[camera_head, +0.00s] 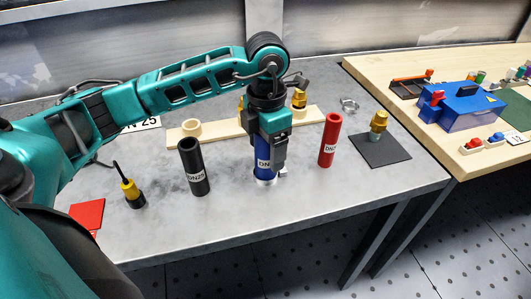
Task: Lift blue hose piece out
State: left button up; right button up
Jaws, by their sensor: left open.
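The blue hose piece (262,170) stands upright near the middle of the grey table, with a white label marked "DN" partly covered. A pale or metallic ring shows at its foot; I cannot tell what it is. My left gripper (273,155) comes down over the hose from above, open, with its jaws at the hose's upper part. The gripper hides the hose's top, and I cannot tell whether the jaws touch it. My right gripper is not in view.
A black hose (194,168) stands left and a red hose (329,140) right of the blue one. Behind is a wooden strip (222,124) with fittings. A brass fitting stands on a dark mat (386,154). A black-and-yellow tool (132,193) is at left.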

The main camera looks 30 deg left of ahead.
pick_arm(q)
jog(key=c, duration=1.2)
jog(key=shift+o, duration=0.2)
notch_tip(320, 180, up, 20)
jog(key=p, duration=0.3)
jog(key=shift+p, duration=0.35)
